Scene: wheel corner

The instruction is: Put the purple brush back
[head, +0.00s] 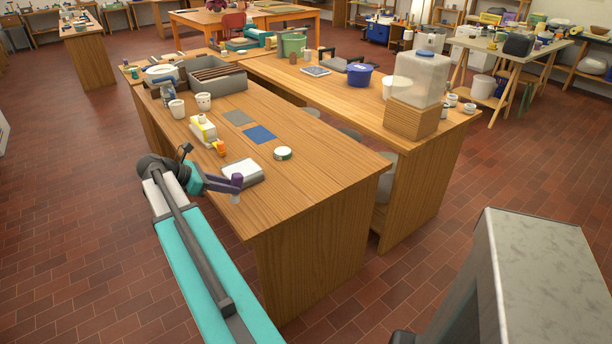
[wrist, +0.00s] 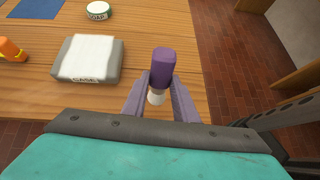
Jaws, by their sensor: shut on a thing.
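The purple brush (head: 237,179) has a purple handle and a pale lower end. It also shows in the wrist view (wrist: 162,66), upright or nearly so, with the pale end downward between the fingers. My gripper (head: 228,186) is shut on it, and in the wrist view both grey fingers (wrist: 158,98) flank it. That box lies left of the brush in the wrist view (wrist: 88,60).
On the bench are a round green-and-white tin (head: 283,154), a blue mat (head: 259,135), a grey mat (head: 238,117), a yellow-and-white bottle (head: 203,129), an orange object (head: 220,149), two cups and a grey divided tray (head: 215,77). The bench's right end is clear.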

